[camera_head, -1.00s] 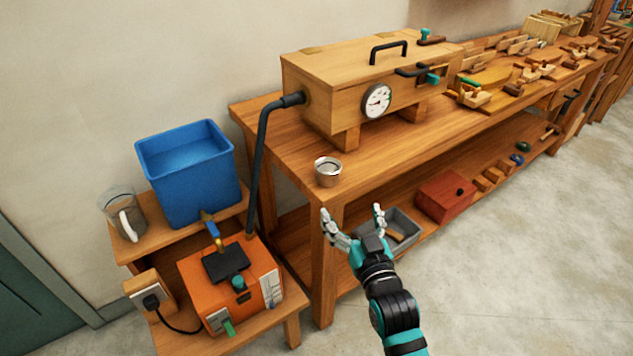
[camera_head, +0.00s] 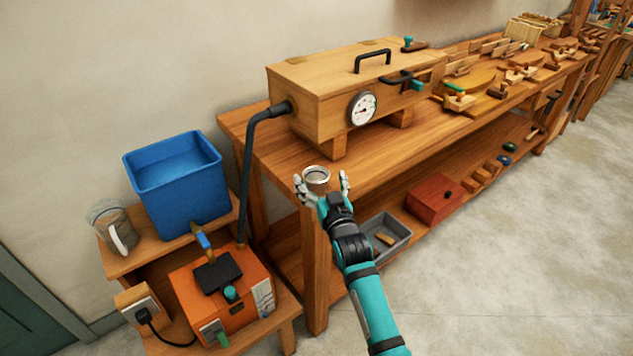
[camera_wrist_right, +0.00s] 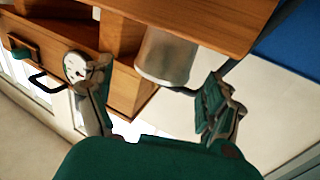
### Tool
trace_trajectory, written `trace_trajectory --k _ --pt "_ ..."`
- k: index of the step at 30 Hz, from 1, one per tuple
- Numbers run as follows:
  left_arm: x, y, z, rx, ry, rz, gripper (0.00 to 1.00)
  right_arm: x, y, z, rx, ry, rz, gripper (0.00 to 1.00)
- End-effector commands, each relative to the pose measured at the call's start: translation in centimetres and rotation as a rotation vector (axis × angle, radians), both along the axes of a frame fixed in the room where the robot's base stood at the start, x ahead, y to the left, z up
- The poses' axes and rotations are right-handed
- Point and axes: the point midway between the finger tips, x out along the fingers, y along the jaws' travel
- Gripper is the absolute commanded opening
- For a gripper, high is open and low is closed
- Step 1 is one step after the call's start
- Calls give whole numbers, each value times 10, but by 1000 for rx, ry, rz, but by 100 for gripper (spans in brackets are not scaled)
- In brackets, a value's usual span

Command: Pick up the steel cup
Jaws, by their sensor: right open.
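The steel cup (camera_head: 316,179) stands upright at the near left corner of the wooden workbench in the head view. It also shows in the right wrist view (camera_wrist_right: 166,58), between the fingers and beyond them. My right gripper (camera_head: 322,185) is open, with one finger on each side of the cup. The palm is on the near side of the cup, and its lower part is hidden behind the hand in the head view. I cannot tell whether a finger touches it. My left gripper is not in view.
A wooden steam box (camera_head: 320,100) with a gauge stands behind the cup on the workbench (camera_head: 400,150). A black hose (camera_head: 248,150) runs down at the left. A blue tank (camera_head: 180,185) and an orange boiler (camera_head: 235,300) stand at the left. A grey tray (camera_head: 388,240) lies below.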

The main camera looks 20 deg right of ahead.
Motion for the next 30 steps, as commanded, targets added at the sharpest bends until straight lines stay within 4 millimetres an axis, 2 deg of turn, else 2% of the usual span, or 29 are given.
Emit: trace_trajectory --k 3,6,14,17,28,30 --pt "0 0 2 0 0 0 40 19 2 0 0 -1 -1 88" --pt "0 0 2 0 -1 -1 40 29 1 -1 0 0 -1 88" --pt "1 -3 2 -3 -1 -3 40 32 1 -2 0 0 0 88" --pt "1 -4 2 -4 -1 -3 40 32 1 -2 0 0 0 78" --pt "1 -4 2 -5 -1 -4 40 32 1 -2 0 0 0 29" --pt "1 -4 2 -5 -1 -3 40 32 1 -1 0 -1 0 27"
